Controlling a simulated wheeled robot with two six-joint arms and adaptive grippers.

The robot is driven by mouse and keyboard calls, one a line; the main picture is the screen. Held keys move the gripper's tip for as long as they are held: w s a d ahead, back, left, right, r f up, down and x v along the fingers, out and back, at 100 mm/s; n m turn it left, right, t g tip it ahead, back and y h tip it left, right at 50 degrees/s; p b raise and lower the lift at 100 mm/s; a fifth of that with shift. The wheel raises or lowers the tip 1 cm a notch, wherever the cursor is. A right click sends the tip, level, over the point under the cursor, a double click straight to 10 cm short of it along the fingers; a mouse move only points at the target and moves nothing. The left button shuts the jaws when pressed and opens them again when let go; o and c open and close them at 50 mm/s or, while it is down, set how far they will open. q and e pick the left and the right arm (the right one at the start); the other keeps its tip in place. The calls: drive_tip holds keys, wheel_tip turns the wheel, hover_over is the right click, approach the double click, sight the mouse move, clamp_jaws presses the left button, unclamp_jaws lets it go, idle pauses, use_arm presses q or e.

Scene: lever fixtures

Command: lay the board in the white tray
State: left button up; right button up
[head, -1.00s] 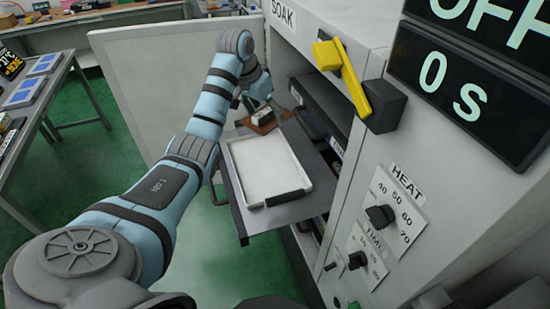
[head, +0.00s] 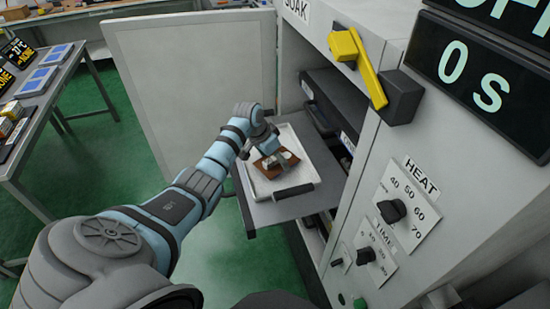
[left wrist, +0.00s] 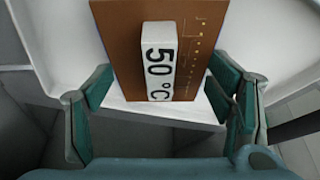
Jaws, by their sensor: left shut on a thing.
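The brown board (head: 265,172) carries a white block (left wrist: 159,62) marked 50 °C. My left gripper (head: 285,160) is shut on the board, its green fingers on either side of it in the left wrist view. The white tray (head: 304,173) rests on a grey pull-out shelf in front of the open oven. The board is over the tray's inside, within its rim as the head view shows it. I cannot tell whether it touches the tray floor. Part of the board is hidden by the gripper. My right gripper is not in view.
The oven's open door (head: 195,90) stands behind my left arm. The grey shelf (head: 262,214) extends around the tray. A yellow lever (head: 362,70) sticks out at the upper right of the oven. A table (head: 40,105) stands at the far left.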

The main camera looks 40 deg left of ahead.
use_arm(q)
drive_tip(key=shift+f, duration=0.1)
drive_tip(key=o, duration=1.2)
drive_tip(key=p+v, duration=0.2)
drive_tip(key=v, duration=1)
drive_tip(key=shift+s, duration=0.1)
